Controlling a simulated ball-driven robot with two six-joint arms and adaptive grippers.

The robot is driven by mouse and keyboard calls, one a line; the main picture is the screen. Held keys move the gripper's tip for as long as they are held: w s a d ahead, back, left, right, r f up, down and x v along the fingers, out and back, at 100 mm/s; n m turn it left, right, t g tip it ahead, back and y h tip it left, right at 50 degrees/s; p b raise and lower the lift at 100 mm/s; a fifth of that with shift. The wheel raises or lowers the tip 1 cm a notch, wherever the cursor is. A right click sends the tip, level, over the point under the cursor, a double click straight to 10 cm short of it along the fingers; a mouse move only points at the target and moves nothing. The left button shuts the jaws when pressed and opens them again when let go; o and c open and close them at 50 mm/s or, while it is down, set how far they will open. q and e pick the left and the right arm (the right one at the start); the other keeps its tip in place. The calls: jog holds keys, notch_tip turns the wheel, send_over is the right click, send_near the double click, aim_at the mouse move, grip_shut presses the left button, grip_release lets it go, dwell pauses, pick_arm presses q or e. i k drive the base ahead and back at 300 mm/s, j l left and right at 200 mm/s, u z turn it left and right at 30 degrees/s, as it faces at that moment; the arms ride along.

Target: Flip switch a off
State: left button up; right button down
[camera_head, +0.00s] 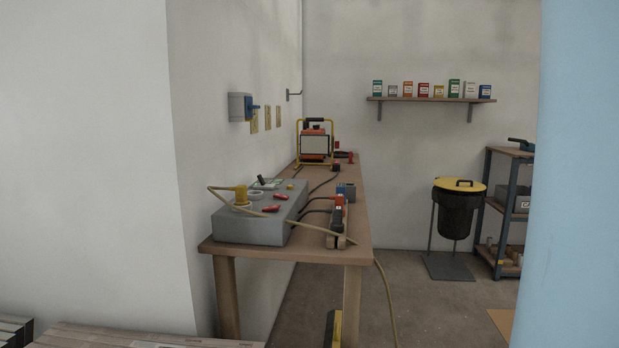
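A grey-blue switch box (238,107) is fixed to the left wall, above the workbench. A blue part sticks out from its right side. Several yellowish plates (267,117) are on the wall to the right of the box. I cannot read any label, so I cannot tell which item is switch a, nor whether it is on or off. Neither of my grippers is in view.
A wooden workbench (352,232) along the wall bears a grey case (255,228), tools and a work lamp (315,143). A cable hangs off its right side. A black bin (456,215) and shelf rack (500,228) stand right. Floor between is mostly clear.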

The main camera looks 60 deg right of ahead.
aim_at(273, 208)
jog(key=l, duration=0.7)
jog(key=k+l, duration=0.15)
jog(key=l, duration=1.2)
jog(key=k, duration=0.05)
